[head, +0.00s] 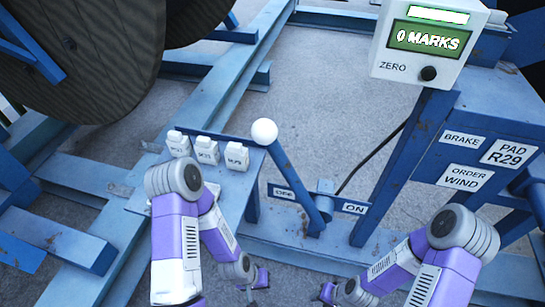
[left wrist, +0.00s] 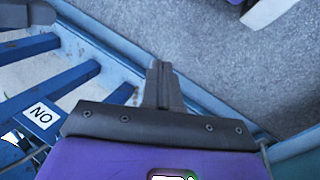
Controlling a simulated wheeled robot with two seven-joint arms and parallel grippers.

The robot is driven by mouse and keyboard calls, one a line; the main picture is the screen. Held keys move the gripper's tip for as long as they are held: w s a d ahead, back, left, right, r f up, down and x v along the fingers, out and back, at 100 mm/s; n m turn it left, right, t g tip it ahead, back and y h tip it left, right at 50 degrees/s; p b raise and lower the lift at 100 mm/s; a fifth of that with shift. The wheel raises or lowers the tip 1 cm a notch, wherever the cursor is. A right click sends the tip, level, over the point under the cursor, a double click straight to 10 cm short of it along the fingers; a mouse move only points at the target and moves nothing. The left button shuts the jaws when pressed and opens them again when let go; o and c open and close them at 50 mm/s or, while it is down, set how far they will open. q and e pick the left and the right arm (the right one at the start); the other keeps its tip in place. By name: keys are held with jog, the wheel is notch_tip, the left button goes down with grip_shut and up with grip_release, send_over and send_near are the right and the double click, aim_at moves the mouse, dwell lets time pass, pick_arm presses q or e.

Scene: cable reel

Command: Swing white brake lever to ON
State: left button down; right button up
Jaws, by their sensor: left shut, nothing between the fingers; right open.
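The brake lever (head: 291,180) is a blue bar topped by a white ball knob (head: 264,132). It leans up and left from its pivot, with the knob on the OFF side. The OFF label (head: 284,193) is left of the bar and the ON label (head: 353,208) is right of it. My left gripper (head: 260,279) is below the lever in the head view, apart from it. In the left wrist view its fingers (left wrist: 163,85) are shut and empty, with the ON label (left wrist: 40,115) at left. My right gripper (head: 328,293) is open at the bottom edge, clear of the lever.
A counter box (head: 428,45) reading 0 MARKS stands on a blue post right of the lever. Several white tagged blocks (head: 207,150) sit on a blue shelf to the left. A large reel (head: 80,60) fills the upper left. Grey floor (head: 320,100) lies behind the knob.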

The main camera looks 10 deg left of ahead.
pick_arm(q)
jog(key=w+a+r+n+t+h, duration=0.1)
jog(key=w+a+r+n+t, duration=0.25)
jog(key=w, duration=0.25)
jog(key=w+a+r+n+t+b, duration=0.1)
jog(key=w+a+r+n+t, duration=0.2)
jog(key=w, duration=0.4)
jog(key=w+a+r+n+t+h, duration=0.1)
jog(key=w+a+r+n+t, duration=0.15)
jog(key=w+r+t, duration=0.3)
jog(key=a+r+n+t+h+b, duration=0.1)
jog(key=a+r+n+t+h, duration=0.3)
jog(key=r, duration=1)
jog(key=shift+s+a+r+t+h, duration=0.2)
jog(key=shift+a+t+h, duration=0.3)
jog(key=shift+a, duration=0.7)
jog(key=shift+w, duration=0.1)
